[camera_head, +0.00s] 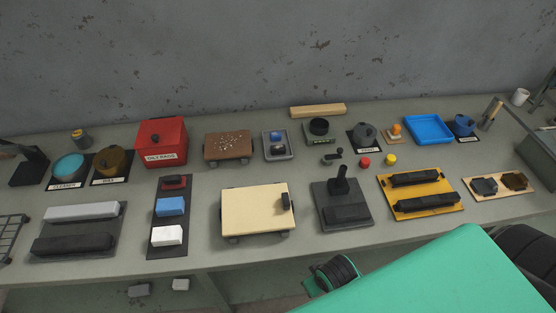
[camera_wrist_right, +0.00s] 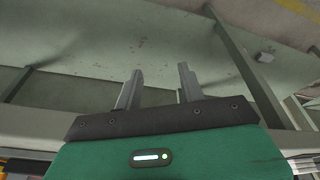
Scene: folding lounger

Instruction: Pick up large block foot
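I cannot tell for certain which thing is the large block foot. Candidates in the head view are a light grey bar (camera_head: 82,211) and a black bar (camera_head: 74,243) on a dark tray at the left, and two black blocks (camera_head: 414,178) on a yellow tray at the right. My left gripper is not in view.
A long bench (camera_head: 330,172) is crowded with a red box (camera_head: 162,142), a black lever stand (camera_head: 341,204) and a blue tray (camera_head: 429,128). Two small blocks (camera_head: 139,290) lie below the bench. In the wrist view a small grey block (camera_wrist_right: 265,56) lies near a bench leg (camera_wrist_right: 244,66).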

